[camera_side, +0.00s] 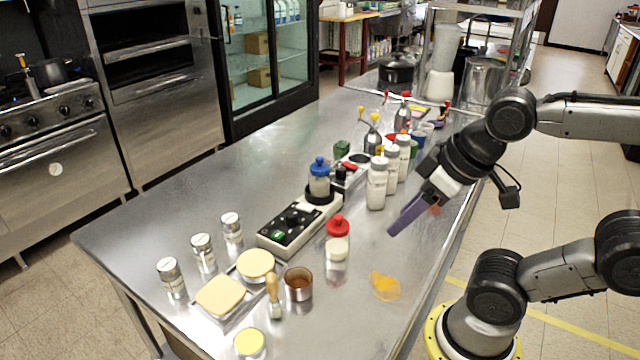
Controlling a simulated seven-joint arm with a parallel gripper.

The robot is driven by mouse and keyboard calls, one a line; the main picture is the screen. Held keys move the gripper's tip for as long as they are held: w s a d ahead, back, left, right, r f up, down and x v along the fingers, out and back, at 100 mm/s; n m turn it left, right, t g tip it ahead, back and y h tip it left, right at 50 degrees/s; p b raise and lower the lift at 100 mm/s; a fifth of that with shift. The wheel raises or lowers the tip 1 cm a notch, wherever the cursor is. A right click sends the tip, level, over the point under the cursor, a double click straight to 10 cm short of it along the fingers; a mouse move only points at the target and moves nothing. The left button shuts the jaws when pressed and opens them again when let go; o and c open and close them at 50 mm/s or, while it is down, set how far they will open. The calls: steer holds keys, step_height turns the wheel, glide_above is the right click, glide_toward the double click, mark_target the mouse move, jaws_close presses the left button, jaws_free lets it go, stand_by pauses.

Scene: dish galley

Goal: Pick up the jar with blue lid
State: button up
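The jar with the blue lid (319,182) stands upright on the black round top at the far end of a grey and black device (290,235) on the steel table. Its body is pale and see-through. My gripper (405,218), with purple fingers, is to the right of the jar and apart from it, pointing down and left over the right side of the table. The fingers overlap in this view, so their opening is hidden. I see nothing clearly held between them.
A red-lidded jar (337,242) stands in front of the device. Several white-capped bottles (377,185) stand between the blue-lidded jar and my arm. A copper-coloured cup (298,284), a brush (273,297) and several small jars are at the near end. Bare table lies left of the device.

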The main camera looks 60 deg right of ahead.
mark_target(328, 180)
steer(key=o, duration=0.7)
steer(key=w+d+r+t, duration=0.2)
steer(key=w+t, duration=0.1)
steer(key=w, duration=0.3)
steer(key=w+d+r+t+h, duration=0.1)
steer(key=w+t, duration=0.1)
steer(key=w, duration=0.4)
steer(key=w+d+r+t, duration=0.2)
steer(key=w+t, duration=0.1)
steer(key=w, duration=0.2)
steer(key=w+d+f+m+h, duration=0.1)
steer(key=d+f+m+h, duration=0.15)
steer(key=d+f, duration=0.95)
steer(key=shift+m+g, duration=0.25)
steer(key=shift+g, duration=0.05)
steer(key=w+f, duration=0.1)
steer(key=w, duration=0.1)
steer(key=w+f, duration=0.3)
steer(key=w, duration=0.2)
steer(key=shift+f, duration=0.35)
steer(key=shift+w+r+x, duration=0.1)
steer(key=shift+r+x, duration=0.1)
steer(key=shift+x, duration=1.3)
steer(key=shift+w+r+x, duration=0.1)
steer(key=shift+r+x, duration=0.1)
steer(key=shift+x, duration=1.25)
